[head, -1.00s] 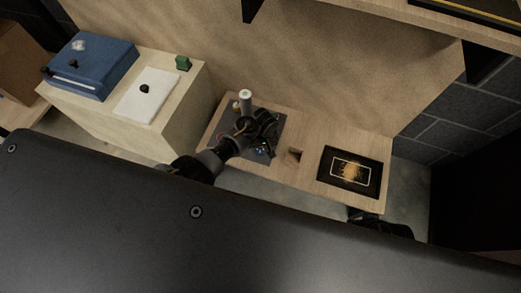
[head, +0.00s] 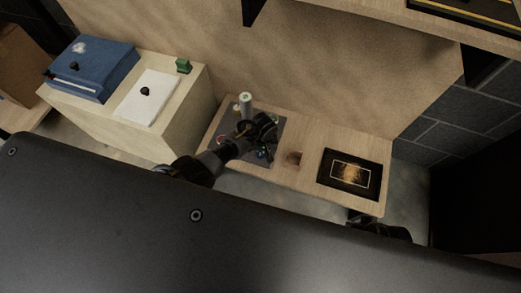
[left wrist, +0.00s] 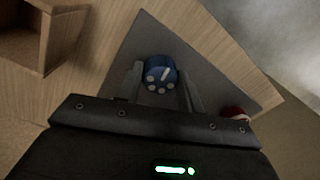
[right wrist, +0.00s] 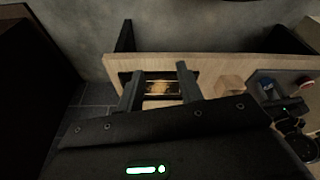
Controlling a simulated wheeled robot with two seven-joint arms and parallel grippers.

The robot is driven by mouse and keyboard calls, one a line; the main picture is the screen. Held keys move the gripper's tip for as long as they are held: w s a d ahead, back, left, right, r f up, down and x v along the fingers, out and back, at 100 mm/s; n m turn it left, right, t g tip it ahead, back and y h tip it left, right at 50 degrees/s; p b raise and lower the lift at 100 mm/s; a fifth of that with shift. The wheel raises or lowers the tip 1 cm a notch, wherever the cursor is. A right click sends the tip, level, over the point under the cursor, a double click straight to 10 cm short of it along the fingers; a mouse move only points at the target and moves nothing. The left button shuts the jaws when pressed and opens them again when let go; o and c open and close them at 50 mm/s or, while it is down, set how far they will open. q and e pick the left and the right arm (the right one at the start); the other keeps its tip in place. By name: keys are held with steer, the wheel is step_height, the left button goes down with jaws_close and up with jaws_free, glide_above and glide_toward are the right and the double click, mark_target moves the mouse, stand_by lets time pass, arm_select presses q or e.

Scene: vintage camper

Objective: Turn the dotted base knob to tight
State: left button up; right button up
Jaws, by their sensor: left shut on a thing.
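The dotted base knob (left wrist: 160,73) is blue, with several white dots and a white pointer line, in the left wrist view. It stands on a dark grey plate (left wrist: 207,55). My left gripper (left wrist: 163,88) has its fingers on either side of the knob and is shut on it. In the head view my left gripper (head: 268,138) is over the dark plate and hides much of it. No "tight" marking is readable. My right gripper (right wrist: 157,88) is open and empty, in front of the worktop's near edge.
The wooden worktop (head: 311,135) also bears a pale cylinder (head: 245,103), a square recess (head: 294,158) and a dark framed panel (head: 350,173). A red part (left wrist: 234,112) sits near the knob. A blue case (head: 95,68) rests on the left cabinet.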

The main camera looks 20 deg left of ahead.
mark_target(262, 152)
arm_select(q)
steer(key=shift+m, duration=0.4)
steer(key=o, duration=1)
arm_select(e)
steer(key=shift+w+f, duration=0.2)
steer(key=shift+f, duration=0.2)
arm_select(q)
steer(key=shift+r, duration=0.25)
step_height(262, 152, up, 10)
steer(key=p, duration=0.4)
steer(key=shift+d+r, duration=0.15)
steer(key=shift+d, duration=0.1)
arm_select(e)
step_height(262, 152, down, 9)
steer(key=s, duration=0.1)
steer(key=shift+s+g, duration=0.15)
steer(key=shift+g, duration=0.15)
arm_select(q)
steer(key=shift+w, duration=0.15)
